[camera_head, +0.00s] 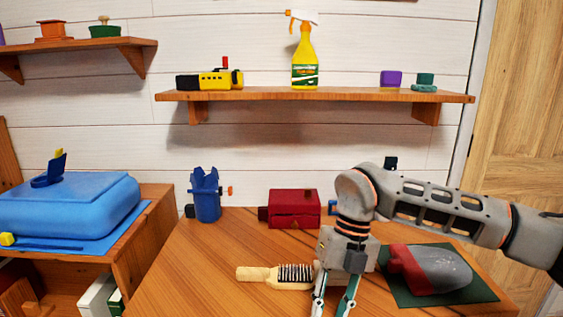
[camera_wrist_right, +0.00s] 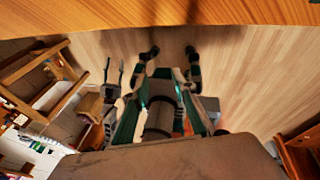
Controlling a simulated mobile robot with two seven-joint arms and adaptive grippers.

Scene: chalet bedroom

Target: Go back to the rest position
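My right arm comes in from the right in the head view, bends at the wrist and points down over the front of the wooden table (camera_head: 215,285). My right gripper (camera_head: 333,307) has its fingers spread, and the picture's bottom edge cuts them off. In the right wrist view the right gripper (camera_wrist_right: 171,54) shows dark tips apart with bare floor between them. It holds nothing. My left arm is outside the head view. A grey forked shape left of the right gripper in the wrist view looks like my left gripper (camera_wrist_right: 115,72), its prongs apart and empty.
A wooden hairbrush (camera_head: 258,274) lies left of the right gripper. A red and grey object (camera_head: 435,270) lies on a dark green mat (camera_head: 478,290) to its right. Behind stand a red box (camera_head: 295,208) and a blue cup (camera_head: 206,203). The table's front left is clear.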

